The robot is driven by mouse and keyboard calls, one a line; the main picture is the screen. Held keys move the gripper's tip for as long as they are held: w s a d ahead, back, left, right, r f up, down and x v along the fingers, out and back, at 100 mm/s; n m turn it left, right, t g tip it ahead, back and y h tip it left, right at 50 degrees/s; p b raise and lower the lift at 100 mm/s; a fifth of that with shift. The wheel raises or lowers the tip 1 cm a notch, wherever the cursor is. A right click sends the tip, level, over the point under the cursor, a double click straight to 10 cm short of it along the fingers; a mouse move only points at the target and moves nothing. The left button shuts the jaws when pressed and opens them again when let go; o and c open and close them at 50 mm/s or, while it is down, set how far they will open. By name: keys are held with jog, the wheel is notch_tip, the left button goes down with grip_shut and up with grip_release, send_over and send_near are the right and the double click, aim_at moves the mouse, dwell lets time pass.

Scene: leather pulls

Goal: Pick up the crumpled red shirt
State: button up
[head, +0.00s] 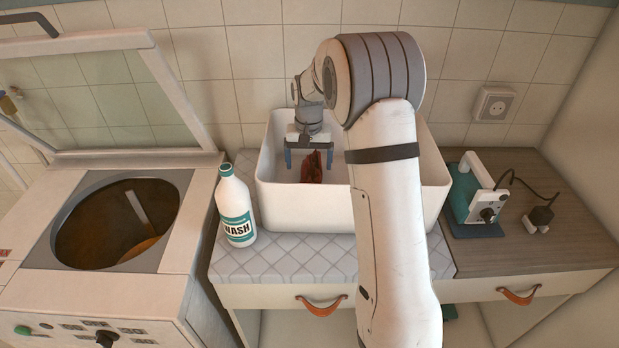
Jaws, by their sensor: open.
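The crumpled red shirt (312,167) lies inside the white bin (300,218) on the counter. Only a small dark red part of it shows, and my arm hides the right part of the bin's inside. My gripper (309,160) points down into the bin with its two blue fingers apart. The fingers are open, one on either side of the visible red cloth. I cannot tell whether they touch it or how far above the bin floor they are.
A white wash bottle (235,207) stands just left of the bin. A top-loading washer (200,222) with its lid raised is at the left. Leather pulls (321,305) hang on the drawer fronts.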

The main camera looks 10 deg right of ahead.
jog(key=f, duration=0.3)
jog(key=f+p, duration=0.1)
jog(key=f, duration=0.2)
jog(key=shift+s+d, duration=0.1)
jog(key=shift+d, duration=0.1)
jog(key=shift+c, duration=0.5)
jog(key=c, duration=1.1)
